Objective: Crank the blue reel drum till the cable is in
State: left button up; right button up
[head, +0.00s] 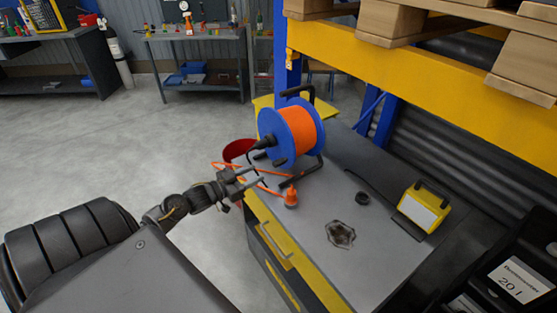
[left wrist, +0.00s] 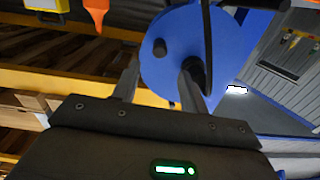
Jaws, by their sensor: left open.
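The reel drum (head: 273,124) has blue flanges and orange cable (head: 299,131) wound between them. It stands on a black frame (head: 305,176) on the workbench. An orange cable length lies loose in front of it, near an orange plug-like end (head: 291,197). My left gripper (head: 258,177) is open and empty, just in front of the drum's lower near side, apparently apart from it. In the left wrist view the blue flange (left wrist: 185,35) fills the space beyond my open fingers (left wrist: 160,72). A dark knob (left wrist: 160,47) on it shows between them. My right gripper is out of view.
A red bucket (head: 238,150) stands behind the bench's left edge. A yellow rack beam (head: 400,62) with pallets hangs over the right side.

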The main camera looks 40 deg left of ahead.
aim_at(274, 165)
pick_arm(q)
jog(key=p+x, duration=0.2)
jog(key=x, duration=0.9)
jog(key=shift+s, duration=0.1)
jog(key=shift+c, duration=0.3)
grip_shut()
